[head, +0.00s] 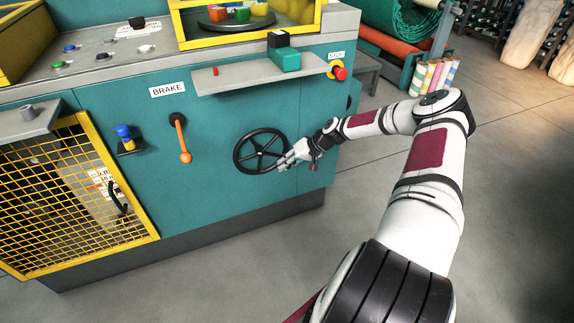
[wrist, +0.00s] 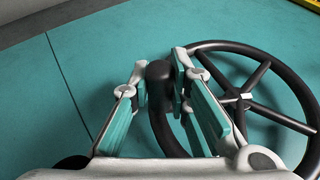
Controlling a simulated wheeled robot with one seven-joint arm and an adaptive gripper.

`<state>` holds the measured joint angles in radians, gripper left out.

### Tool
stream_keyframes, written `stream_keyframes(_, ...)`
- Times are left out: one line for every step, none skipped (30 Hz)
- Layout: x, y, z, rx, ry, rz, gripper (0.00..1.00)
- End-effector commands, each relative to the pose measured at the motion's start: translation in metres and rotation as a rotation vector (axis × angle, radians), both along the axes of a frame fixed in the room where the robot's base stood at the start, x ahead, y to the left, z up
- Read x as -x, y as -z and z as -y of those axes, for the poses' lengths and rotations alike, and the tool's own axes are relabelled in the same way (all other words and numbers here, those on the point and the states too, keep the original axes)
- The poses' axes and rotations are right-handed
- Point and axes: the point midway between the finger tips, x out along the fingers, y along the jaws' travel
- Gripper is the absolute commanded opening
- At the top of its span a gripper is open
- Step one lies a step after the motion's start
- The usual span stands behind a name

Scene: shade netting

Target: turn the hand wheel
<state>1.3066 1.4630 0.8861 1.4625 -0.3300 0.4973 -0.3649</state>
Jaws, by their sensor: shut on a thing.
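The black hand wheel (head: 262,151) has several spokes and is mounted on the front of the teal machine cabinet. My gripper (head: 284,163) is at the lower right of its rim. In the wrist view, the wheel (wrist: 262,68) fills the right half. There my gripper (wrist: 162,82) has one finger on each side of a dark handle knob (wrist: 159,71) on the rim and is shut on it. The knob's far side is hidden, and in the head view the fingers cover the knob.
An orange brake lever (head: 183,144) hangs left of the wheel, under a BRAKE label. A grey shelf (head: 235,79) juts out above the wheel, with a green and black block (head: 284,58). A red stop button (head: 340,73) is at the upper right.

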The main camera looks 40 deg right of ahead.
Motion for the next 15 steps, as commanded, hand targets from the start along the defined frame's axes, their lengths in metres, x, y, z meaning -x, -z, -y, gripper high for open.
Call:
stream_keyframes(0.0031,0.0034,-0.002,-0.003,-0.004,-0.008,0.0)
stream_keyframes(0.0032,0.0034,-0.002,-0.003,-0.005,-0.009,0.0)
stream_keyframes(0.0032,0.0034,-0.002,-0.003,-0.005,-0.009,0.0)
stream_keyframes(0.0032,0.0034,-0.0021,-0.003,-0.005,-0.009,0.0)
stream_keyframes(0.0032,0.0034,-0.0021,-0.003,-0.005,-0.009,0.0)
stream_keyframes(0.0033,0.0034,-0.0021,-0.003,-0.005,-0.009,0.0)
stream_keyframes(0.0034,0.0035,-0.0021,-0.003,-0.005,-0.009,0.0)
stream_keyframes(0.0034,0.0035,-0.0021,-0.003,-0.005,-0.009,0.0)
stream_keyframes(0.0034,0.0036,-0.0022,-0.003,-0.006,-0.009,0.19)
stream_keyframes(0.0034,0.0036,-0.0022,-0.003,-0.006,-0.009,0.26)
stream_keyframes(0.0033,0.0034,-0.0022,-0.003,-0.005,-0.008,0.33)
stream_keyframes(0.0029,0.0031,-0.002,-0.003,-0.005,-0.007,0.38)
stream_keyframes(0.0027,0.0028,-0.0018,-0.002,-0.004,-0.007,0.38)
stream_keyframes(0.0025,0.0026,-0.0016,-0.002,-0.004,-0.007,0.38)
stream_keyframes(0.0022,0.0023,-0.0014,-0.002,-0.003,-0.006,0.38)
